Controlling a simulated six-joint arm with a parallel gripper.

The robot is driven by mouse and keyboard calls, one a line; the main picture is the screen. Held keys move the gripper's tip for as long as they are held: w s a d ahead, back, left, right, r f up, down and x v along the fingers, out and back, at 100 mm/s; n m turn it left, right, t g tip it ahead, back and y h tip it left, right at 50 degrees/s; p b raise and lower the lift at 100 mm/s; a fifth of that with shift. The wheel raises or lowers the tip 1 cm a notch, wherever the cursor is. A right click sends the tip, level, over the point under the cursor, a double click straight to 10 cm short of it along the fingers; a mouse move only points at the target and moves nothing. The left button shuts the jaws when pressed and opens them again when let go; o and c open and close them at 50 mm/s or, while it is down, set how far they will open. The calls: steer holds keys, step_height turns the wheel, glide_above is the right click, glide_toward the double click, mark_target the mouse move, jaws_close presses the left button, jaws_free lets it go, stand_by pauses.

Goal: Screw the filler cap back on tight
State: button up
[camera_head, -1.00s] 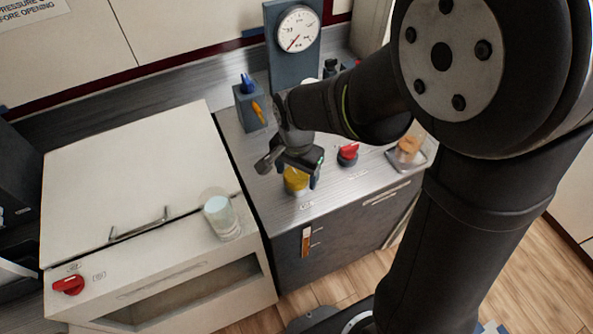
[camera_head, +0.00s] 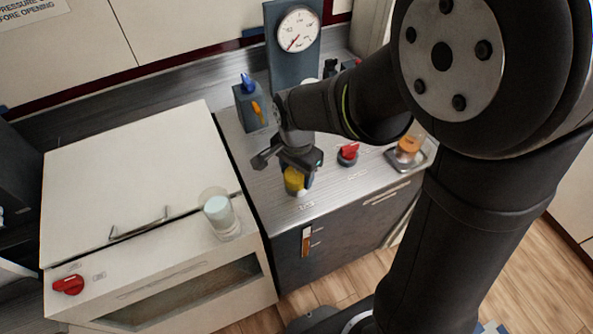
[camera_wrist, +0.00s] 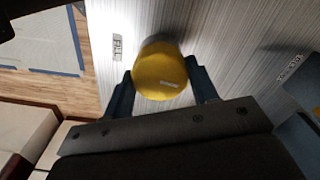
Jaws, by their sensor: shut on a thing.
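The filler cap (camera_head: 294,181) is a yellow round cap low over the steel counter, near its front edge. In the wrist view the cap (camera_wrist: 160,73) sits between the two dark fingers, with a pale mark on its top. My gripper (camera_head: 299,178) is shut on the cap from above; the fingers also show in the wrist view (camera_wrist: 161,88). A grey part shows just behind the cap in the wrist view. The cap's lower edge and thread are hidden, so I cannot tell how it is seated. A "FILL" label (camera_wrist: 117,49) is on the counter beside it.
A red knob (camera_head: 348,153) stands on the counter right of the cap. Farther right is a jar with an orange top (camera_head: 408,147) on a small tray. A glass (camera_head: 220,213) stands left.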

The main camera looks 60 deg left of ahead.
steer(key=m, duration=0.6)
steer(key=shift+m, duration=0.3)
steer(key=o, duration=1)
step_height(320, 180, up, 18)
steer(key=shift+f, duration=0.25)
steer(key=shift+f, duration=0.1)
step_height(320, 180, down, 18)
steer(key=shift+r, duration=0.25)
steer(key=shift+r+n, duration=0.1)
steer(key=shift+n, duration=0.7)
